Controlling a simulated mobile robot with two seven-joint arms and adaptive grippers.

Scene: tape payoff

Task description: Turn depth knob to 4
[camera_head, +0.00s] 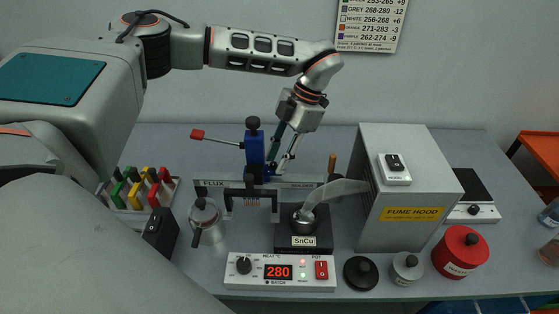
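A blue post (255,150) of the dip holder stands mid-table with a black knob (253,122) on top and a red-tipped lever (198,134) reaching left. No depth label or scale is legible, so I cannot tell for certain which knob is the depth knob or its setting. My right gripper is not in view.
A solder pot (304,222) marked SnCu stands in front, behind a heat panel (243,282) reading 280. A grey fume hood (400,215) blocks the right side. A flux jar (206,220) and a rack of coloured clips (125,211) stand left. A red canister (461,254) stands front right.

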